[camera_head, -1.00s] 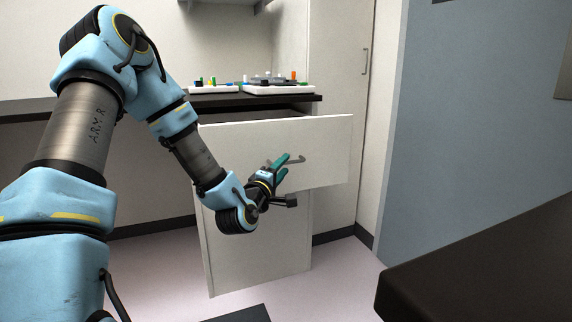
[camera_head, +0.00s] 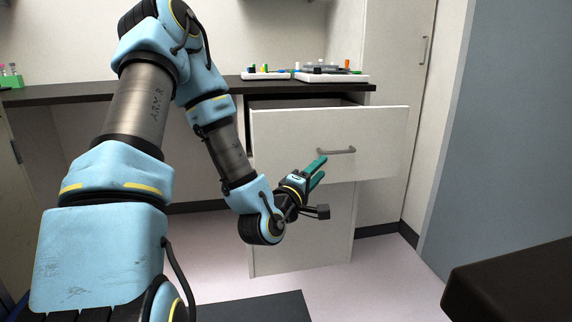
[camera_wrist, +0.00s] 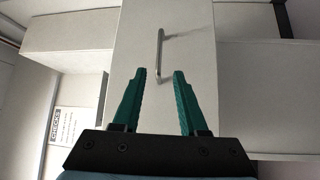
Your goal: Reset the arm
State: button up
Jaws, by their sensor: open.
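My gripper (camera_head: 318,172) is open and empty, with green fingers, in front of the white drawer front. In the wrist view the two fingers (camera_wrist: 158,90) stand apart with nothing between them. The drawer (camera_head: 290,130) is pulled out from under the dark counter. Its grey bar handle (camera_head: 337,151) is just beyond the fingertips, and it also shows ahead of the fingers in the wrist view (camera_wrist: 160,52). The gripper appears apart from the handle.
White trays (camera_head: 335,77) with small coloured items sit on the dark counter (camera_head: 225,88). A tall cabinet (camera_head: 395,60) stands to the right. A dark surface (camera_head: 515,275) fills the lower right corner. Open floor (camera_head: 365,265) lies below the drawer.

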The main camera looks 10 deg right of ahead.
jog(key=w+a+f+m+g+y, duration=0.2)
jog(key=a+f+m+g+y, duration=0.6)
jog(key=a, duration=0.5)
jog(key=s+a+r+g+y, duration=0.2)
jog(key=s+a+g+y, duration=0.3)
jog(key=s+a, duration=0.9)
notch_tip(320, 180, up, 26)
jog(key=w+a+p, duration=0.1)
jog(key=p, duration=2.5)
jog(key=shift+a+r+m+t+y, duration=0.15)
jog(key=shift+a+m+t+y, duration=0.15)
jog(key=shift+t, duration=0.1)
